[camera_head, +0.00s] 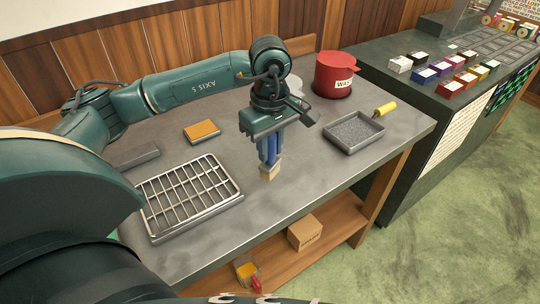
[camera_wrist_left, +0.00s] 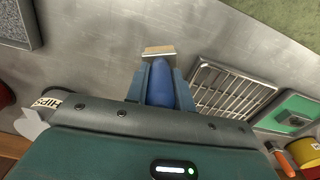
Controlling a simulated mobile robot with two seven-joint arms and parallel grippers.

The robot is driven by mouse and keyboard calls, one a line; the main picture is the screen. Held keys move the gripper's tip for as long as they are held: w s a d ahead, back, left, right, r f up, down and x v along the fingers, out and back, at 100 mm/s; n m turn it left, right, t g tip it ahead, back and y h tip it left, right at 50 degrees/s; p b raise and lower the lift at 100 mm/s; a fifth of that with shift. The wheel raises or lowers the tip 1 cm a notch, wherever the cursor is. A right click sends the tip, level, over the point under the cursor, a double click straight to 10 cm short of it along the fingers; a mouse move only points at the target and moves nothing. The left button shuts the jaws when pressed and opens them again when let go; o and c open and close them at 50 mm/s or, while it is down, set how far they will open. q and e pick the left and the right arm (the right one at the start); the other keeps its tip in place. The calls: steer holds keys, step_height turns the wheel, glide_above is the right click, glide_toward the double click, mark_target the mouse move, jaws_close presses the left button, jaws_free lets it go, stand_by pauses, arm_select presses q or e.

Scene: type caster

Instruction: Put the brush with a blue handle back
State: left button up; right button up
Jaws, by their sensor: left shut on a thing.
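The brush with a blue handle (camera_wrist_left: 160,84) is held upright between the fingers of my left gripper (camera_wrist_left: 160,90). In the head view the brush's pale bristle end (camera_head: 270,172) points down, just above or on the grey table; I cannot tell whether it touches. My left gripper (camera_head: 270,150) is shut on the blue handle. The brush stands to the right of the metal rack (camera_head: 240,196), which also shows right of the brush in the left wrist view (camera_wrist_left: 194,84). My right gripper is not in view.
A grey tray (camera_head: 353,148) with a yellow-handled tool (camera_head: 385,109) lies to the right. A red pot (camera_head: 335,74) stands at the back. An orange-topped block (camera_head: 201,131) lies left of my gripper. A cardboard box (camera_head: 304,232) sits on the lower shelf. The front right tabletop is clear.

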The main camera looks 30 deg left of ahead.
mark_target(270, 157)
arm_select(q)
step_height(270, 157, down, 3)
steer(key=shift+r, duration=0.2)
steer(key=shift+f, duration=0.2)
steer(key=shift+f, duration=0.15)
steer(key=o, duration=1)
